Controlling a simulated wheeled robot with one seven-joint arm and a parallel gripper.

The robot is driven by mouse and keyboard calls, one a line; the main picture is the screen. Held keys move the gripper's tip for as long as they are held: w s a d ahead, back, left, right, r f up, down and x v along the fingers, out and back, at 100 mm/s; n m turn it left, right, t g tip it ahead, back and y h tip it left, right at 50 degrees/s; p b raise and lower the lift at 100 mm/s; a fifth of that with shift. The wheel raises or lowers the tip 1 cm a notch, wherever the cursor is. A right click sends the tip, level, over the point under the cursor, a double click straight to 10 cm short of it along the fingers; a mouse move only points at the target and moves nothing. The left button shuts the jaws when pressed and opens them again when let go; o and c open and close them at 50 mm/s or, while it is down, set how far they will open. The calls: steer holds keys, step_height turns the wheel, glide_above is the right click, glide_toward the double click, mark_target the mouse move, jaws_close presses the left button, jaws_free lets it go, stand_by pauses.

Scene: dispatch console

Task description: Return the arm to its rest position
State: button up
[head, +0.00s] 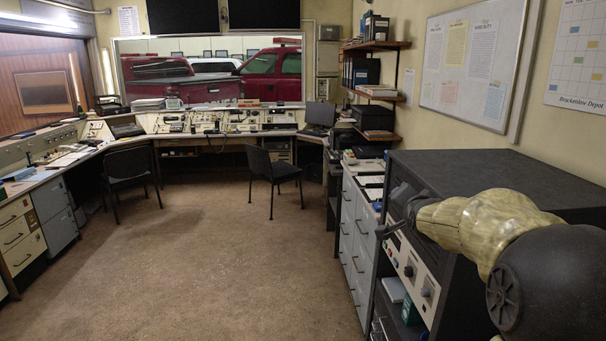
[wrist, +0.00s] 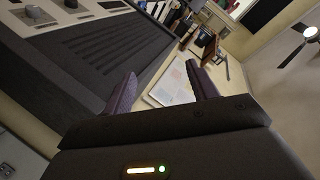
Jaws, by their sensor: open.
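My gripper (wrist: 163,86) shows in the wrist view with its two dark fingers well apart and nothing between them. In the head view my arm comes in at the lower right, with a yellowish covered link and a dark round joint. It reaches forward and left, over and beside the dark equipment cabinet (head: 450,165). A dark part at the arm's far end is near the cabinet's front; its fingers cannot be made out there. The wrist view is strongly tilted, with a dark ribbed surface (wrist: 100,60) left of the fingers.
Grey drawers (head: 350,235) stand beyond the cabinet, below wall shelves (head: 375,45). A whiteboard (head: 470,65) hangs on the right wall. Two black chairs (head: 275,170) (head: 133,168) stand before the console desk (head: 220,132). The brown floor (head: 215,265) in the middle is clear.

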steer(key=s+a+f+n+g+p, duration=0.1)
steer(key=s+a+f+n+g, duration=0.2)
steer(key=s+f, duration=0.4)
steer(key=s+a+f+n+g+y+p, duration=0.1)
steer(key=s+a+f+n+g, duration=0.2)
steer(key=s+f, duration=0.5)
steer(key=s+a+f+n+g+y, duration=0.1)
steer(key=s+a+f+n+g, duration=0.2)
steer(key=s+f, duration=0.4)
steer(key=s+n+g, duration=0.1)
steer(key=s+g, duration=0.1)
steer(key=s, duration=0.6)
steer(key=shift+s+f+g+p, duration=0.2)
steer(key=shift+s+g+p, duration=0.1)
steer(key=shift+p, duration=0.1)
steer(key=shift+w+a, duration=0.1)
steer(key=shift+w, duration=0.05)
